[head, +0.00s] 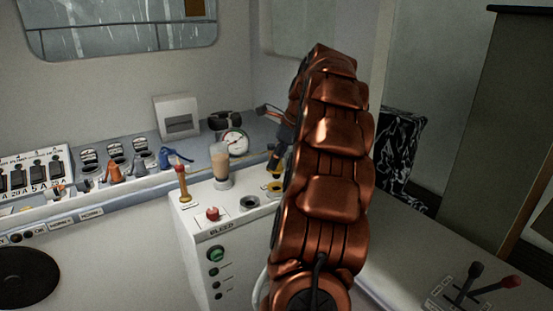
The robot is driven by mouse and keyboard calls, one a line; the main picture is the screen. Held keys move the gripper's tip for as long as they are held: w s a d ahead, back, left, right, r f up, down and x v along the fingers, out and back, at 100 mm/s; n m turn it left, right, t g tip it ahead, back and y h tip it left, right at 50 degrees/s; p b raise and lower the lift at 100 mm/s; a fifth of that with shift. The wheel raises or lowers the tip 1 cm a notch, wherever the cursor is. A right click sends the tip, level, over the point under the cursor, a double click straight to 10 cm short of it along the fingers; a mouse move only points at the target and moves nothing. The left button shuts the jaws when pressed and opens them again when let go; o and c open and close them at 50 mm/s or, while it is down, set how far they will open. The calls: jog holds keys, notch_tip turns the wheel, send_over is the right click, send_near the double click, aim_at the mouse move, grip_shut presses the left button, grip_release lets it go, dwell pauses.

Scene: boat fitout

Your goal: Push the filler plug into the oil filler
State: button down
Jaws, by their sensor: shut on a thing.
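My copper-coloured arm fills the middle of the head view and hides much of the right side of the white engine box. My gripper (279,158) is the dark part just left of the arm, pointing down over the back right of the box top. It is shut on the filler plug, mostly hidden by the fingers and arm. Yellow parts (276,187) show just below the fingertips; I cannot tell whether they belong to the plug or the oil filler. A dark round ring (249,203) sits on the box top, left of the gripper.
The box top (228,203) also carries a red knob (212,214), a red-topped yellow handle (182,183) and a clear brown-filled cup (221,165). A round gauge (235,143) stands behind. Switches and coloured levers line the left shelf. Two control levers (485,281) stand at lower right.

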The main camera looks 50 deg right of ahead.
aim_at(280, 169)
jog(key=shift+f+b, duration=0.8)
jog(key=shift+f, duration=1.55)
jog(key=shift+f, duration=0.25)
jog(key=c, duration=0.8)
grip_release()
jog(key=shift+v, duration=6)
